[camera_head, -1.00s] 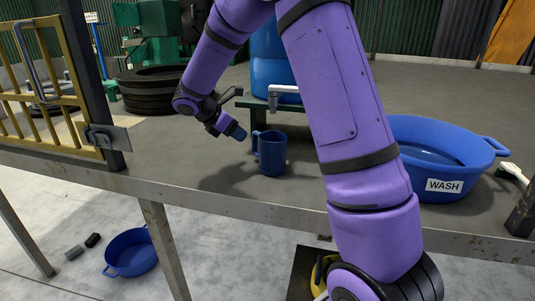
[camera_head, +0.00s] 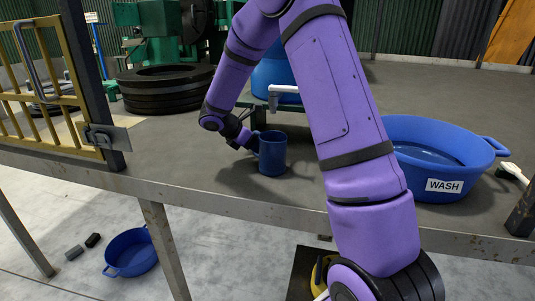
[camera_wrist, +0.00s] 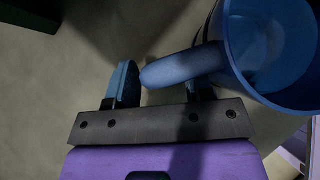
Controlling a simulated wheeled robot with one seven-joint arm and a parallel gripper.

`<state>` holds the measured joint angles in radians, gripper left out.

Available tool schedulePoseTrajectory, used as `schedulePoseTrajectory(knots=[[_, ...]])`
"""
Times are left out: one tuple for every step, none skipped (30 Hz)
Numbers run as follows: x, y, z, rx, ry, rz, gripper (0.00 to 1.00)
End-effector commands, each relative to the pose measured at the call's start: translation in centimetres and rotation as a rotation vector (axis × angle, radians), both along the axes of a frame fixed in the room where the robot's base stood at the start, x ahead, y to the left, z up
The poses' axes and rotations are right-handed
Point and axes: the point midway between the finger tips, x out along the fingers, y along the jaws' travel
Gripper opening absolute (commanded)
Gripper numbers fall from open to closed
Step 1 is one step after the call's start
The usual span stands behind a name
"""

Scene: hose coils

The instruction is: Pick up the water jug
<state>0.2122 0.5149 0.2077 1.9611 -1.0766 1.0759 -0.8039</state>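The blue water jug (camera_head: 273,156) stands upright on the grey platform (camera_head: 200,160) in the head view, its handle side facing left. My gripper (camera_head: 251,143) is low at the jug's left side, by the handle. In the wrist view the jug (camera_wrist: 275,50) is at the upper right, and its handle reaches left between the fingers of my gripper (camera_wrist: 162,88). The fingers are apart. A gap shows between the left finger and the handle. The right finger is partly hidden by the handle, so contact there cannot be told.
A blue barrel (camera_head: 272,77) with a pale tap (camera_head: 285,89) stands behind the jug. A blue tub labelled WASH (camera_head: 480,152) is at the right. The platform's front edge (camera_head: 230,205) runs below the jug.

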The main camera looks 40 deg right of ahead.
Motion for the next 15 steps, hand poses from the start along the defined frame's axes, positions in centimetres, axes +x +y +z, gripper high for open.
schedulePoseTrajectory(knots=[[0.00, 0.00, 0.01, 0.000, 0.000, 0.000, 0.37], [0.00, 0.00, 0.01, 0.000, 0.000, 0.000, 0.30], [0.00, 0.00, 0.01, 0.000, 0.000, 0.000, 0.21], [0.00, 0.01, 0.02, 0.000, 0.000, 0.000, 0.14], [0.01, 0.01, 0.02, 0.000, 0.000, 0.000, 0.07], [0.01, 0.01, 0.02, 0.000, 0.000, 0.000, 0.00], [0.01, 0.01, 0.02, 0.000, 0.000, 0.000, 0.00], [0.01, 0.01, 0.01, 0.000, 0.000, 0.000, 0.00], [0.01, 0.01, 0.01, 0.000, 0.000, 0.000, 0.00], [0.01, 0.01, 0.01, 0.000, 0.000, 0.000, 0.00], [0.00, 0.01, 0.00, 0.000, 0.000, 0.000, 0.00], [0.00, 0.01, 0.00, 0.000, 0.000, 0.000, 0.00], [0.00, 0.01, -0.01, 0.000, 0.000, 0.000, 0.00], [0.00, 0.01, -0.01, 0.000, -0.001, -0.001, 0.00], [-0.01, 0.01, -0.03, 0.001, 0.000, 0.000, 0.00]])
